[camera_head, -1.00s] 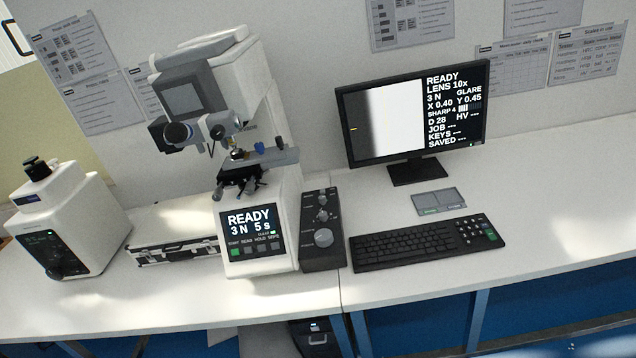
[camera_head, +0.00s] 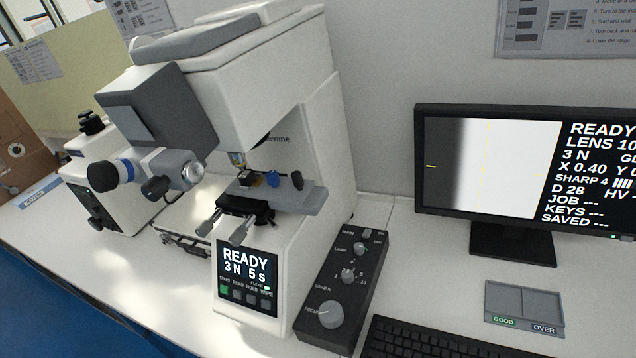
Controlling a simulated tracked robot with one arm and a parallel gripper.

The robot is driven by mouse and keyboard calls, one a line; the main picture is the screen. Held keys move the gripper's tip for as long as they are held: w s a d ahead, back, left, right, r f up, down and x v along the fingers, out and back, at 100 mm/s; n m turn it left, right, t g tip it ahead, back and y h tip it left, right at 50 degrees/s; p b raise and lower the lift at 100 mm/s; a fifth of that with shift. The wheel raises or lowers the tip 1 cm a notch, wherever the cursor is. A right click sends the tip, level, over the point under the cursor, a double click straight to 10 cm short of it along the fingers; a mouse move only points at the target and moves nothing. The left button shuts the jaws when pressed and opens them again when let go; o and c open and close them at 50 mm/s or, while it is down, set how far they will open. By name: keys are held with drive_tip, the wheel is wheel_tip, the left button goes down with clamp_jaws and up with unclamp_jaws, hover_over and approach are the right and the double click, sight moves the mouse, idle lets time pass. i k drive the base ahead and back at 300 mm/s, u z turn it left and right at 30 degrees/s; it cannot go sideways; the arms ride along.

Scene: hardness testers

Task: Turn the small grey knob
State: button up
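A black control box (camera_head: 371,285) stands on the bench just right of the hardness tester (camera_head: 258,100). Its top face carries a large grey knob (camera_head: 332,314) marked FOCUS at the near end. A smaller grey knob (camera_head: 347,274) sits at mid-box with a scale around it. Another small grey knob (camera_head: 361,247) sits farther up, by a label too small to read surely. Both small knobs look grey, and I cannot tell which one the task names. Nothing touches the knobs. My gripper is not in view.
A monitor (camera_head: 487,165) stands right of the box. A black keyboard (camera_head: 425,343) lies close to the box's right side, with a grey GOOD/OVER tray (camera_head: 524,303) behind it. The tester's lit panel (camera_head: 246,273) and stage (camera_head: 279,196) are to the left.

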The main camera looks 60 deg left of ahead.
sight(359, 248)
drive_tip(key=u, duration=0.5)
drive_tip(key=i, duration=0.9)
drive_tip(key=u, duration=0.45)
drive_tip(key=k, duration=0.75)
drive_tip(key=u, duration=0.25)
drive_tip(key=i, duration=0.75)
drive_tip(key=z, duration=0.15)
